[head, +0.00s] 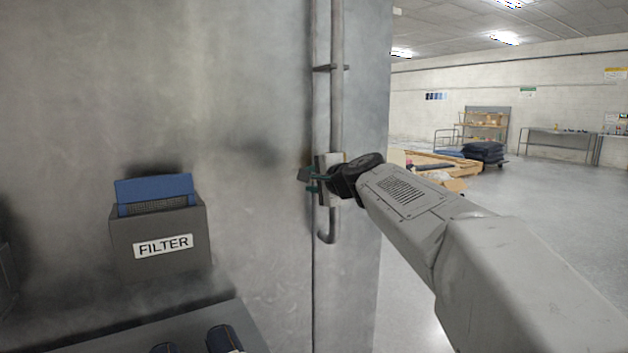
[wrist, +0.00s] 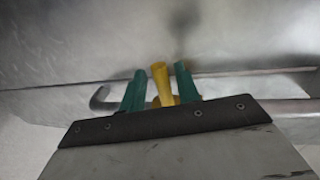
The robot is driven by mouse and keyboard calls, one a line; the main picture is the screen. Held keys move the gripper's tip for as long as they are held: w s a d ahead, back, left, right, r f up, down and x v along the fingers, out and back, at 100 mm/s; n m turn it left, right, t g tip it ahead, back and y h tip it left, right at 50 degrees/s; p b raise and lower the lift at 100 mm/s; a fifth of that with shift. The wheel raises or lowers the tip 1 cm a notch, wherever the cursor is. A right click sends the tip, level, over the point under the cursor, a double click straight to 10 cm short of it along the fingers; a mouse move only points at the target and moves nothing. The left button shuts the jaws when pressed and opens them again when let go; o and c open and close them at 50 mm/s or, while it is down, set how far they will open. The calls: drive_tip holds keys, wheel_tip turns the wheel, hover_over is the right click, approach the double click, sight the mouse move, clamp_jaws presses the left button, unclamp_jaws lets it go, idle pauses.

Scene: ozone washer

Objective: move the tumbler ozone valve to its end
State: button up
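The yellow valve lever (wrist: 159,82) stands between the two teal fingers of my gripper (wrist: 161,88) in the wrist view. Narrow gaps show on both sides of the lever, so the fingers appear open around it rather than clamped. The lever's base is hidden behind the dark edge of my wrist. In the head view my gripper (head: 312,183) is at the vertical pipe (head: 337,85) on the grey metal cabinet (head: 240,90); the yellow lever cannot be made out there.
A grey holder marked FILTER (head: 160,240) with a blue filter (head: 155,188) is on the cabinet face at left. A ledge (head: 130,330) with dark cylindrical items lies below it. The pipe ends in a hook (head: 327,238) under my gripper. Open floor (head: 560,210) lies at right.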

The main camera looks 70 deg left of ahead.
drive_tip(key=shift+d, duration=0.15)
drive_tip(key=v, duration=0.7)
drive_tip(key=shift+d, duration=0.25)
drive_tip(key=shift+r, duration=0.1)
